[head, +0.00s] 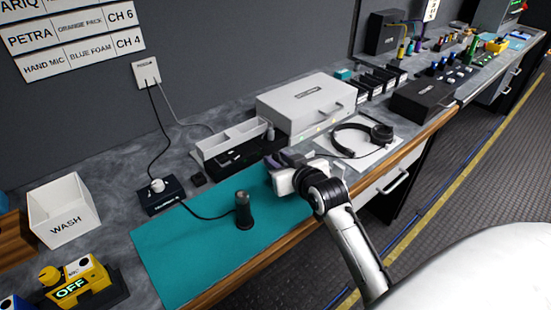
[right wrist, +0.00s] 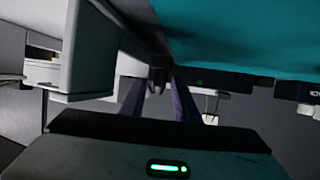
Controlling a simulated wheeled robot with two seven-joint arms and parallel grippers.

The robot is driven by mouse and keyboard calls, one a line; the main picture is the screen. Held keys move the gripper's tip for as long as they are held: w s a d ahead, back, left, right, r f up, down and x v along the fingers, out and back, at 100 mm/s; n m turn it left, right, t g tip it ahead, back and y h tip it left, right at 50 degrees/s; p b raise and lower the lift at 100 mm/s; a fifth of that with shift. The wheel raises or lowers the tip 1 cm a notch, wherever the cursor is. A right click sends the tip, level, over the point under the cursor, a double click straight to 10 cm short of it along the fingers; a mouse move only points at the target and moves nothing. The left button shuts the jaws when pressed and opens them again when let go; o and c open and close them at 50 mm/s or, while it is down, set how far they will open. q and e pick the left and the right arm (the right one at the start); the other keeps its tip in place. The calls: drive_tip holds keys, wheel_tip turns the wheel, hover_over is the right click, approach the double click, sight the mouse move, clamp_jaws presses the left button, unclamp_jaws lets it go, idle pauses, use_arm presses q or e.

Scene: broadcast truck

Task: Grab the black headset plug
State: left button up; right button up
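A black headset (head: 360,138) lies on a white sheet right of the teal mat. My right gripper (head: 277,160) is low over the mat's far right part, near the black tray; its fingertips are hard to make out there. In the right wrist view its two purple-grey fingers (right wrist: 160,78) stand apart. A small dark piece (right wrist: 159,61) shows at the gap between their tips; it may be the black headset plug, and I cannot tell whether they touch it. The plug is not distinct in the head view. My left gripper is not in view.
A black upright handheld device (head: 244,210) stands on the teal mat (head: 190,255). A black tray (head: 240,152) and a light grey case (head: 305,103) sit behind the gripper. A white WASH bin (head: 62,212) stands left. The mat's front left is clear.

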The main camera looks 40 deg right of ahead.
clamp_jaws()
wheel_tip(320, 180, up, 10)
idle(0.4)
idle(0.7)
